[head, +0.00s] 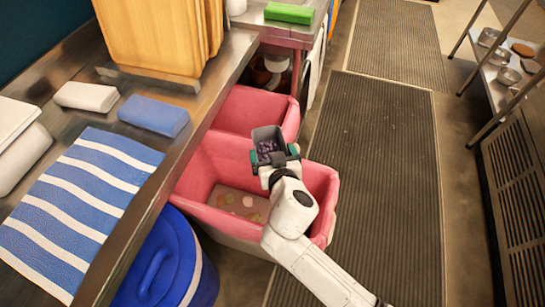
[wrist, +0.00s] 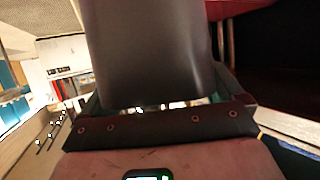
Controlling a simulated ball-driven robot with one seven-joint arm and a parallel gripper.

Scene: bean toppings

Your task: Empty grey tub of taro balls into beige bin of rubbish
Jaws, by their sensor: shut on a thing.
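The grey tub (head: 267,133) is in my gripper (head: 275,155) and holds dark purple taro balls (head: 267,150). It is above the far part of the nearer bin and looks roughly upright. In the wrist view the tub's smooth dark wall (wrist: 150,50) fills the upper middle, between the jaws (wrist: 165,100). My gripper is shut on the tub. The nearer bin (head: 202,160) looks pink inside, with a paler beige-grey lower outside. A few pale and greenish scraps (head: 247,201) lie on its floor. No plainly beige bin shows.
A second pink bin (head: 245,105) stands just behind. A metal counter (head: 212,85) on the left holds a striped blue towel (head: 85,195), cloths and wooden boards (head: 160,35). A blue lidded bin (head: 165,268) stands at front left. The ribbed floor mat (head: 375,200) is clear.

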